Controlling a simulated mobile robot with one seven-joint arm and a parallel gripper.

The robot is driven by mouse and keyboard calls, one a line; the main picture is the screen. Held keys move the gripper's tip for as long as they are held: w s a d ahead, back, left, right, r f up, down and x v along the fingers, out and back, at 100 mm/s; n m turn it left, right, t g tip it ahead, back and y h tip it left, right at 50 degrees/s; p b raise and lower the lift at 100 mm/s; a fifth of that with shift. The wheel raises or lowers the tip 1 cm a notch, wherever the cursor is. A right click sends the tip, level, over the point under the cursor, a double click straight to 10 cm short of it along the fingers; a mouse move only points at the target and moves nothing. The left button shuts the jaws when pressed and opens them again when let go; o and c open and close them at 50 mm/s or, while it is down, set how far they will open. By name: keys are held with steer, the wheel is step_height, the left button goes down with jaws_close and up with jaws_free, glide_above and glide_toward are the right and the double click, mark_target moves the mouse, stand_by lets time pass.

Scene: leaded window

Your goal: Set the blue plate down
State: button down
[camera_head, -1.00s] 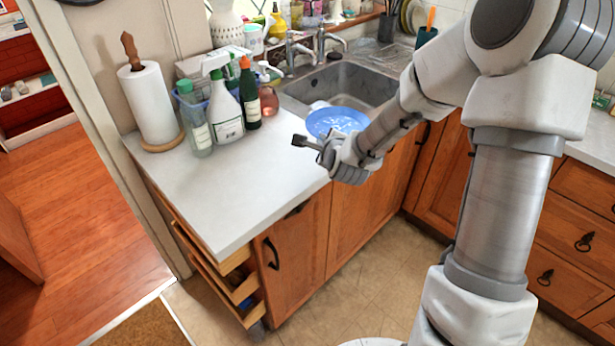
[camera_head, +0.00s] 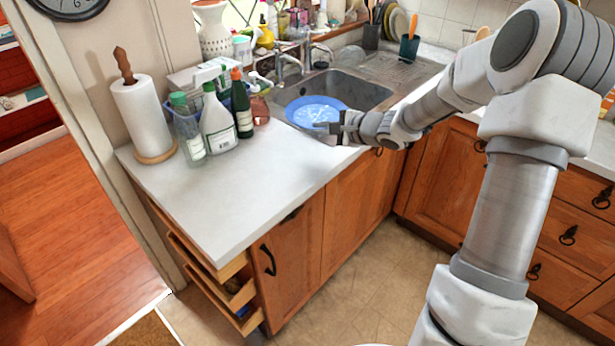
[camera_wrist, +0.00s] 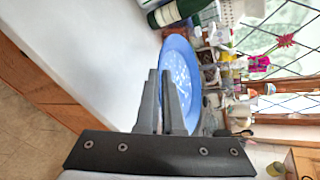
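The blue plate (camera_head: 312,106) has a pale pattern in its middle. In the head view it appears over the near left edge of the sink (camera_head: 356,88) and the worktop (camera_head: 240,190). My gripper (camera_head: 327,127) is at its near rim, with the fingers pointing left. In the wrist view the plate (camera_wrist: 181,62) lies beyond the fingers, and its near rim passes between the two closely spaced fingertips (camera_wrist: 160,75). The fingers look shut on this rim. I cannot tell whether the plate's underside touches anything.
Spray and cleaning bottles (camera_head: 218,122) stand left of the plate, near a paper towel roll (camera_head: 142,117). The tap (camera_head: 280,68) rises behind the sink. The front left worktop is clear. Drawers (camera_head: 225,290) stand open below its left end.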

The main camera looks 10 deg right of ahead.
steer(key=s+a+f+n+y+b, duration=0.1)
steer(key=s+a+f+b, duration=0.3)
steer(key=s+f+b, duration=0.4)
steer(key=shift+s+f+g, duration=0.3)
steer(key=shift+s+f, duration=0.8)
steer(key=shift+f, duration=1.15)
steer(key=shift+a+f, duration=0.1)
steer(key=shift+f, duration=0.05)
steer(key=c, duration=1)
jaws_free()
steer(key=shift+c, duration=0.2)
